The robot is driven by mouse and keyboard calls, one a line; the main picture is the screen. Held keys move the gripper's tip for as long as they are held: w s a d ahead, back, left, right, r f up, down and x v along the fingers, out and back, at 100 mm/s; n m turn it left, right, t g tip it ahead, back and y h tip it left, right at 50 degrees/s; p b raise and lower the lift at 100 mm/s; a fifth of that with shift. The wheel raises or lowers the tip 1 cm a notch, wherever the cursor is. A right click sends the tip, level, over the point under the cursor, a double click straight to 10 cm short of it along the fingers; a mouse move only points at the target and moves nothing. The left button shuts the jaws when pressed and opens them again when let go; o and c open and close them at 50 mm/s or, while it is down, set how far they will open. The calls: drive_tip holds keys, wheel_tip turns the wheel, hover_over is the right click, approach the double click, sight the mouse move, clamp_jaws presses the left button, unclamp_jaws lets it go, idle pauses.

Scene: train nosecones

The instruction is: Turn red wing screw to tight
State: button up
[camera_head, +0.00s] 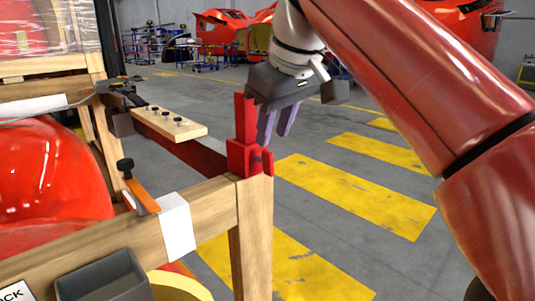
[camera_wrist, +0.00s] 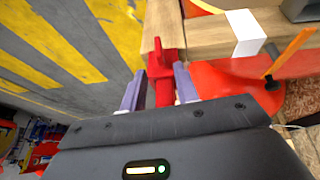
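A red fitting (camera_head: 250,158) sits on the corner of the wooden frame, with an upright red part rising from it. I take it as the red wing screw; its thread and how tight it is do not show. In the wrist view the red fitting (camera_wrist: 163,68) lies ahead of my gripper (camera_wrist: 160,88). Its two purple fingers are apart, one on each side of the red part. In the head view my gripper (camera_head: 277,124) points down just right of the upright part. I see no clear finger contact.
The wooden frame (camera_head: 210,203) carries a white block (camera_head: 177,226), an orange strip with a black knob (camera_head: 125,165) and a board with black knobs (camera_head: 170,122). A grey bin (camera_head: 105,278) is at the front. Striped floor (camera_head: 360,195) to the right is clear.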

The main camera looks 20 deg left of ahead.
sight(268, 151)
drive_tip(key=b+x, duration=0.2)
drive_tip(key=x, duration=0.4)
drive_tip(key=shift+f, duration=0.2)
clamp_jaws()
